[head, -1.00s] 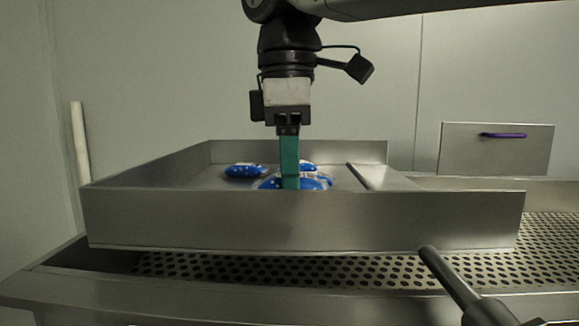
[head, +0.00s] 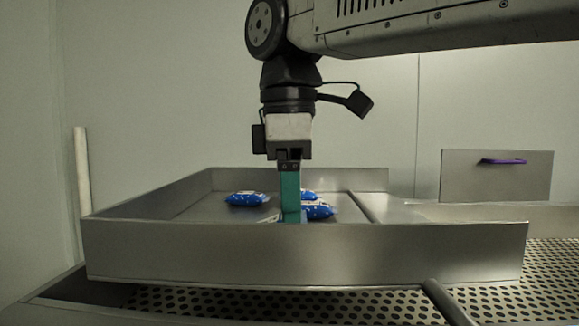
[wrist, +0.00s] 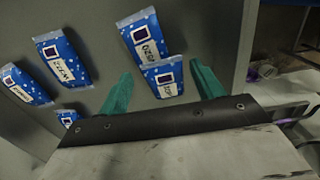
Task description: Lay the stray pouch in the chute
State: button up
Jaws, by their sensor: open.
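Several blue pouches with white labels lie in a shallow steel tray (head: 300,255). One pouch (head: 245,199) lies apart at the left; others (head: 318,210) are partly hidden by my gripper and the tray's front wall. My gripper (head: 290,218) points down into the tray, its teal fingers low among the pouches. In the wrist view my gripper (wrist: 163,82) is open, and one pouch (wrist: 163,77) shows between the fingers, overlapping another pouch (wrist: 143,36). I cannot tell whether the fingers touch it. Which pouch is the stray one, and which part is the chute, is unclear.
The tray has raised walls, and a ridge (head: 362,207) divides off its right side. It stands over a perforated metal deck (head: 250,302). A panel with a purple handle (head: 503,161) stands at the back right. A white upright pipe (head: 82,175) is at the left.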

notch_tip(320, 180, up, 12)
jog(key=shift+a, duration=0.25)
